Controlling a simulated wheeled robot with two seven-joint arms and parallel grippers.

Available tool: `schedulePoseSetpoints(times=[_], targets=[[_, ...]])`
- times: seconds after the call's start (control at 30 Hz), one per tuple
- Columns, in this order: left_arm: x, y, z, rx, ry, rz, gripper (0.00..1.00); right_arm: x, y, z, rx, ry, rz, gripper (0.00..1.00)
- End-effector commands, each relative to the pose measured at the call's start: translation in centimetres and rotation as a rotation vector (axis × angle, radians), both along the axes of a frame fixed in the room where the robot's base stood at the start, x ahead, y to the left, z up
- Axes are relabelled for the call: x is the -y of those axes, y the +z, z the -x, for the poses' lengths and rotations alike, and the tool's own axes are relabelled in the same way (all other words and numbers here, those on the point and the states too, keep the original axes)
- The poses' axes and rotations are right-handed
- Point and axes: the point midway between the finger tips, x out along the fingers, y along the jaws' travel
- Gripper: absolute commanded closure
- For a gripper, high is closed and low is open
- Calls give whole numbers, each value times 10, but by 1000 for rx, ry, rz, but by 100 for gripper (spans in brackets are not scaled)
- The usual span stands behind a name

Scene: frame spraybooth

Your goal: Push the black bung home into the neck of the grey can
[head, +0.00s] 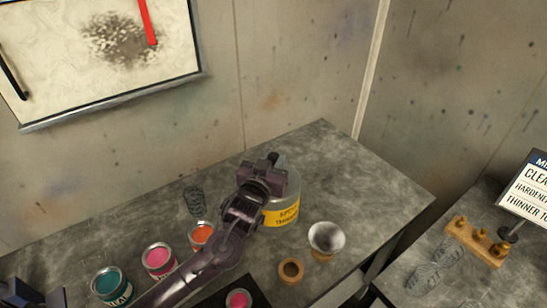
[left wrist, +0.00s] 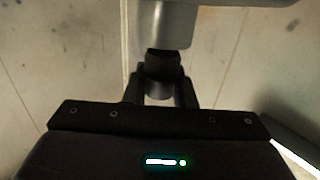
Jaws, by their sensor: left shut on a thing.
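The grey can (head: 290,187) with a yellow label stands on the bench, in the middle of the head view. My left gripper (head: 272,164) is over its top and hides the neck there. In the left wrist view my left gripper (left wrist: 162,92) is shut on the black bung (left wrist: 162,60), which sits between the fingers. A grey cylindrical part, seemingly the can's neck (left wrist: 168,25), lies straight beyond the bung and appears to meet it. I cannot tell how deep the bung sits.
Open paint tins, teal (head: 112,284), pink (head: 159,260) and orange (head: 201,235), stand left of the can. A white-topped cup (head: 326,238) and a wooden ring (head: 291,270) stand to its right. The bench (head: 375,190) is clear at the back right.

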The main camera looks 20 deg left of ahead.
Motion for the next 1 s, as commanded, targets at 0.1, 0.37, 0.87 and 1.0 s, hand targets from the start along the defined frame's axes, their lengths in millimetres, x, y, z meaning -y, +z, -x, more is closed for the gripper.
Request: schedulePoseSetpoints(times=[0.1,0.37,0.87,1.0], targets=[[0,-4,0,0,0,0,98,0,-2,0,0,0,0,0],[0,-9,0,0,0,0,98,0,-5,0,0,-1,0,0],[0,-20,0,0,0,0,98,-2,-11,0,1,-1,-2,0],[0,-24,0,-1,0,0,98,-3,-13,0,0,-1,-3,0]])
